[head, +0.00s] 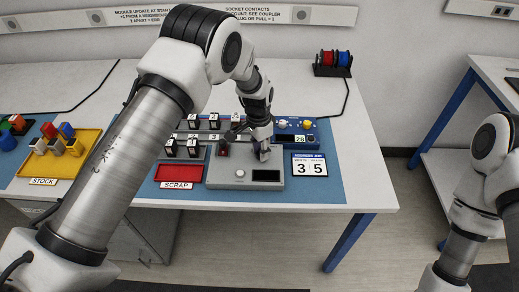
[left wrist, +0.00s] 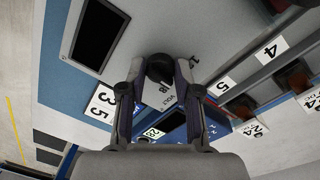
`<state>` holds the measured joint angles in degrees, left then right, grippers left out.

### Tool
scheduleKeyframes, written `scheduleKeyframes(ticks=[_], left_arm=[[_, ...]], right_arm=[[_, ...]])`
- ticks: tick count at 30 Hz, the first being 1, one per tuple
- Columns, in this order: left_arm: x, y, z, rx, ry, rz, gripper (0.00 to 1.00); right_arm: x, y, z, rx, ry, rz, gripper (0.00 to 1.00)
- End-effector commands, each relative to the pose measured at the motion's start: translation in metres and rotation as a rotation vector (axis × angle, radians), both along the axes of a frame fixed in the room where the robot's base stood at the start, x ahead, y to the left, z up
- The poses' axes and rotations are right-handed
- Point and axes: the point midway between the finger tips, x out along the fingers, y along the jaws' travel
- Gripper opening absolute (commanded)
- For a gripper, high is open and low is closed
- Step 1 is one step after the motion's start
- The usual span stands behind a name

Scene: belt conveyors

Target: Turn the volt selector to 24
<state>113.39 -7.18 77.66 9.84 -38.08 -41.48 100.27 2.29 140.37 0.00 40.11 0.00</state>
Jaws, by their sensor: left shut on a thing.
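The volt selector is a black round knob (left wrist: 160,66) on a grey unit (head: 218,174). In the left wrist view the print VOLT and what looks like 18 shows beside it; the rest of its scale is hidden. My left gripper (head: 262,153) points down at the back of the grey unit, and in the left wrist view its two fingers (left wrist: 160,74) are shut on the knob from both sides. In the head view the gripper hides the knob. My right arm shows at the lower right, but its gripper is out of frame.
The grey unit has a white button (head: 240,173) and a dark display (head: 266,175). A blue unit (head: 297,134) reading 28 stands behind it, and a 3 5 card (head: 309,166) right. A red scrap tray (head: 178,174) lies left; several black numbered modules (head: 192,147) stand behind the tray.

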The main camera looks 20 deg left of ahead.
Motion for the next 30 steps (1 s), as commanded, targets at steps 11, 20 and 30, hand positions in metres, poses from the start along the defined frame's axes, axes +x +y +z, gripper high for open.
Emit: scheduleKeyframes(ticks=[11, 20, 30], left_arm=[[0.000, -0.001, -0.002, -0.001, -0.001, 0.001, 0.57], [0.000, 0.000, 0.000, 0.000, 0.000, 0.001, 0.57], [0.005, 0.002, 0.064, 0.000, -0.003, 0.000, 0.57]], right_arm=[[0.000, 0.000, -0.001, 0.000, 0.000, 0.000, 0.40], [0.000, 0.000, 0.000, 0.000, 0.000, 0.000, 0.40], [0.000, 0.000, 0.000, 0.000, 0.000, 0.000, 0.40]])
